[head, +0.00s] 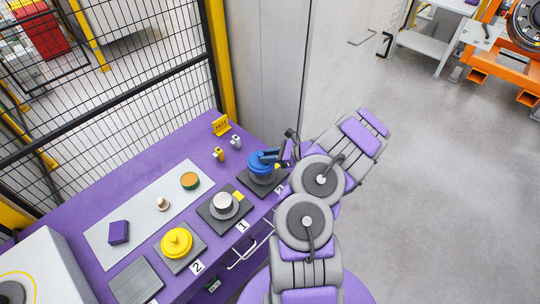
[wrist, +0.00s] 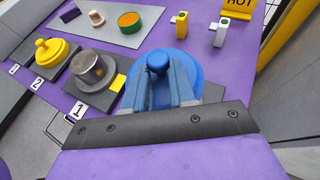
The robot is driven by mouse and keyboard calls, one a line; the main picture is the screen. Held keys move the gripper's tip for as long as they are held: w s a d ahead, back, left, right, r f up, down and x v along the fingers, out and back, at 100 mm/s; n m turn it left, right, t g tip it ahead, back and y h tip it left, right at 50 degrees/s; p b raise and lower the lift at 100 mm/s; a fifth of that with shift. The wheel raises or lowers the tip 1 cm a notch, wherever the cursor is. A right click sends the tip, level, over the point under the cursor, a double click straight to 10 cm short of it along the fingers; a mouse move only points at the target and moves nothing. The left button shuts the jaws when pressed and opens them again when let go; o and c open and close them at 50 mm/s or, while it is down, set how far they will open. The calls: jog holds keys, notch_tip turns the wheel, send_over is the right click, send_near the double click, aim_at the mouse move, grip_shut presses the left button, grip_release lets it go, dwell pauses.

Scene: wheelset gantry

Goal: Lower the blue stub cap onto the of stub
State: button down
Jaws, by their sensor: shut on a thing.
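The blue stub cap (head: 261,170) is at the right end of the row of plates in the head view, over a dark plate (head: 258,188). In the wrist view the cap's round disc (wrist: 194,70) has a knob on top, and my gripper (wrist: 160,72) is shut on that knob. My gripper (head: 283,155) reaches the cap from the right in the head view. The cap hides what is under it, so I cannot tell whether it touches a stub. A bare silver stub (head: 223,202) stands on the neighbouring plate by label 1; it also shows in the wrist view (wrist: 92,68).
A yellow cap (head: 177,242) sits on the plate by label 2. A pale mat (head: 140,218) holds a purple block (head: 119,232), a small beige piece and a green-orange disc (head: 190,181). Two small tagged pieces and a yellow HOT sign (head: 221,125) stand behind the blue cap.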

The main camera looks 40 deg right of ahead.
jog(key=shift+d, duration=0.8)
jog(key=shift+a, duration=0.25)
jog(key=shift+d+f, duration=0.1)
jog(key=shift+f, duration=0.1)
jog(key=shift+f, duration=0.35)
jog(key=shift+f+b, duration=0.4)
jog(key=shift+f, duration=0.25)
jog(key=shift+r, duration=0.15)
